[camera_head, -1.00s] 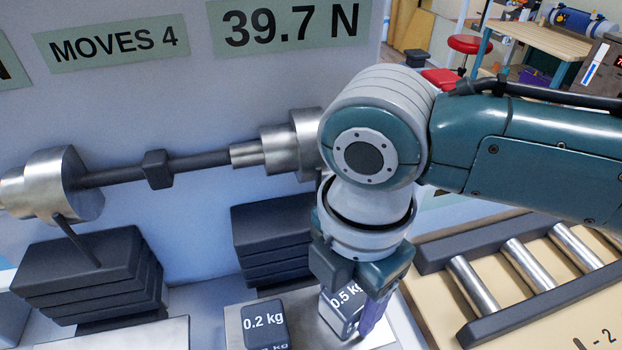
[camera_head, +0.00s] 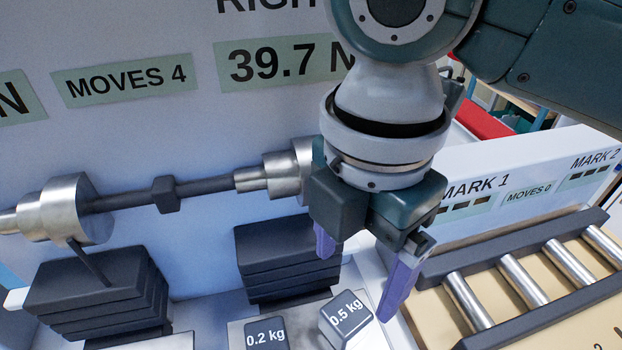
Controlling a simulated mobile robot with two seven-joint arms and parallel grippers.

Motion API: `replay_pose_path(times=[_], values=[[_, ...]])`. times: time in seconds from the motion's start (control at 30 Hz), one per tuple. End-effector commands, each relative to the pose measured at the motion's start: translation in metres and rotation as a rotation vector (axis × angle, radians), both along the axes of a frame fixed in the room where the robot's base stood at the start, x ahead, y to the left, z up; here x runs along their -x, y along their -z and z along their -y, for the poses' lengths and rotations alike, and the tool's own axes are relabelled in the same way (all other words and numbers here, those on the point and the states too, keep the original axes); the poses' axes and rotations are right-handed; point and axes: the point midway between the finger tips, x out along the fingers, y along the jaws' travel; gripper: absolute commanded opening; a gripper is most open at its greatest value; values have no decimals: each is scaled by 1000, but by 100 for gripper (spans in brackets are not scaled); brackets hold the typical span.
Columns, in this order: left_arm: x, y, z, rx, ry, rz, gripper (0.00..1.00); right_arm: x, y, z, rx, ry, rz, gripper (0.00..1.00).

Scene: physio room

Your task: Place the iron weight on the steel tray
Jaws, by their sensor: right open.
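A dark grey weight marked 0.5 kg (camera_head: 348,314) sits on a pale steel tray (camera_head: 236,331) at the bottom middle. It is turned at an angle. A second weight, marked 0.2 kg (camera_head: 265,336), stands to its left on the same tray, with a gap between them. Both are cut off by the lower edge, as is most of the tray. My right gripper (camera_head: 360,275) is open and empty above the 0.5 kg weight, its purple fingers spread apart and clear of it. My left gripper is out of view.
A metal bar with stepped cylinders (camera_head: 165,194) runs along the grey panel behind. Stacks of dark plates stand at the left (camera_head: 98,290) and centre (camera_head: 285,258). A roller rack (camera_head: 520,279) lies to the right. Another pale plate (camera_head: 178,342) shows at the bottom left.

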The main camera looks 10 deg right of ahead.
Motion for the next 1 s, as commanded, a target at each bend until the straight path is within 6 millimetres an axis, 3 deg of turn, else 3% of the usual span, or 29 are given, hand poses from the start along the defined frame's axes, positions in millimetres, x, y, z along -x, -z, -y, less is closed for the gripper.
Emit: replay_pose_path(times=[0.1, 0.23, 0.37, 0.53, 0.63, 0.73, 0.87, 1.0], values=[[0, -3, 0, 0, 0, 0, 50, -1, -17, 0, -2, 1, 1, 87], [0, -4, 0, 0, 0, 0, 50, 0, -25, 0, 0, 0, -1, 87], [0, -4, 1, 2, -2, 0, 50, 2, -24, -2, -9, 9, -1, 87], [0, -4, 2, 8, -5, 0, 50, 23, -12, -27, -132, 170, 7, 87], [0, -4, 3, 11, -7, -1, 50, 41, -6, -42, -256, 414, 14, 87], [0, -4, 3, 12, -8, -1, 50, 54, -1, -39, -356, 737, 22, 87], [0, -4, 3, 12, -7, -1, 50, 73, 7, -5, -399, 1178, 47, 87], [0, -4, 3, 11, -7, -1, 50, 98, 13, 47, -365, 1555, 114, 87]])
